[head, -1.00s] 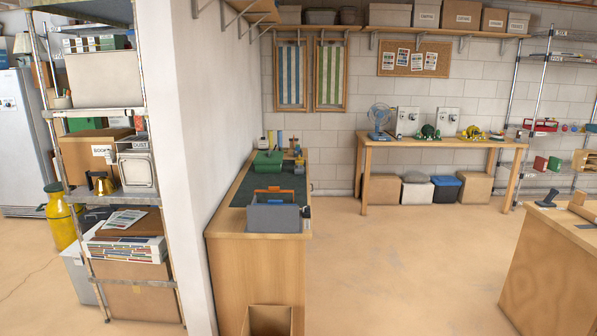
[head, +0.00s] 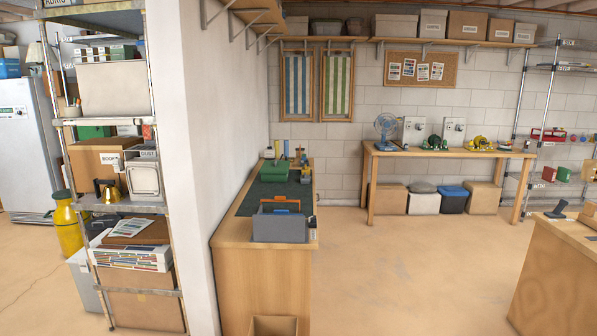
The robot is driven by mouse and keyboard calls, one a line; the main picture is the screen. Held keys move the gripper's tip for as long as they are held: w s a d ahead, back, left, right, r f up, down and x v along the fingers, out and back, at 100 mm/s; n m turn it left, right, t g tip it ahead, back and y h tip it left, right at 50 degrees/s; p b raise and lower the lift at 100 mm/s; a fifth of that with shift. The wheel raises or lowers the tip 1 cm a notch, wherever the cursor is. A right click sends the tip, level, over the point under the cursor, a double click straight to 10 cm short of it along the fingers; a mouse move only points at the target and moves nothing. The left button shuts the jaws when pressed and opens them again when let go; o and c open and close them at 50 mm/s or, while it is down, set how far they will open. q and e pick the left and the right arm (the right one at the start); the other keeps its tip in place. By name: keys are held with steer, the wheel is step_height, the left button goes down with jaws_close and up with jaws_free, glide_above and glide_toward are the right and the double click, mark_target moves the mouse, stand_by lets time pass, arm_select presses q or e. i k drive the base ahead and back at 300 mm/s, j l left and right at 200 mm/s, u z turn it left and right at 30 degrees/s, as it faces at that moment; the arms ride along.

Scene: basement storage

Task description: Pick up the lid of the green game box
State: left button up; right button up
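No label or lid marks out the green game box, so I cannot tell which green thing it is. A green box-like object (head: 272,172) sits on the dark mat of the wooden counter, behind a grey tote with an orange handle (head: 279,223). Another green box (head: 94,132) is partly hidden on the metal shelf at the left. A small green item (head: 564,174) is on the wire rack at the far right. Neither of my grippers is in view.
The wooden counter (head: 262,262) stands against a white wall end (head: 190,150). A workbench (head: 450,154) with a blue fan (head: 387,127) is at the back wall, and another wooden bench (head: 555,280) at the right. The floor (head: 400,270) between them is clear.

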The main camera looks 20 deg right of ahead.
mark_target(267, 167)
steer(key=i+l, duration=0.3)
steer(key=l, duration=0.25)
steer(key=i+l, duration=0.35)
steer(key=l, duration=0.15)
steer(key=i+l, duration=0.3)
steer(key=l, duration=0.25)
steer(key=i+l, duration=0.35)
steer(key=l, duration=0.15)
steer(key=i+l, duration=0.3)
steer(key=l, duration=0.25)
steer(key=i+l, duration=0.35)
steer(key=l, duration=0.15)
steer(key=i+l+u, duration=0.1)
steer(key=i+l, duration=0.2)
steer(key=l, duration=0.2)
steer(key=i+l, duration=0.3)
steer(key=l, duration=0.25)
